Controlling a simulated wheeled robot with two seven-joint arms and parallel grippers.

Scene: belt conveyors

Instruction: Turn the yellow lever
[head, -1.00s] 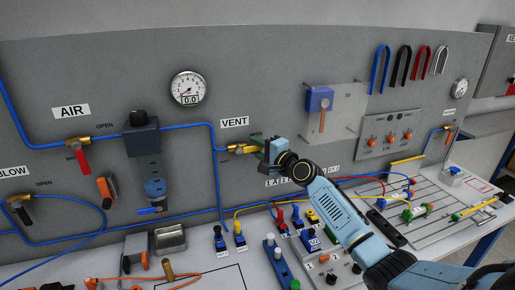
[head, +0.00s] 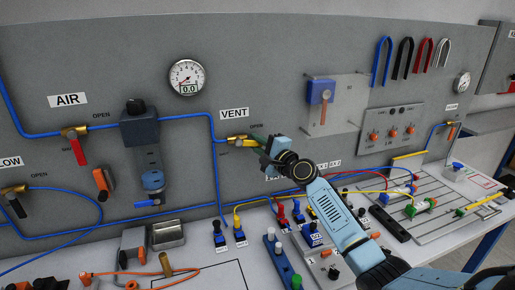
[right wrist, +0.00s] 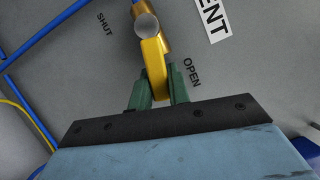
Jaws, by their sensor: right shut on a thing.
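The yellow lever (right wrist: 154,70) sits on a brass valve (right wrist: 150,22) under the VENT label. In the right wrist view it runs down from the valve's round grey hub, tilted slightly toward the OPEN side. My right gripper (right wrist: 159,85) is shut on the lever, with a green finger on each side of its lower end. In the head view the right gripper (head: 260,141) is at the valve (head: 235,140) and covers most of the lever. My left gripper is not in view.
The VENT label (head: 234,113) and a round gauge (head: 187,77) are on the grey panel above. A blue hose (head: 214,165) runs down just left of the valve. A red-handled AIR valve (head: 79,148) is at left. Connectors and cables crowd the bench below.

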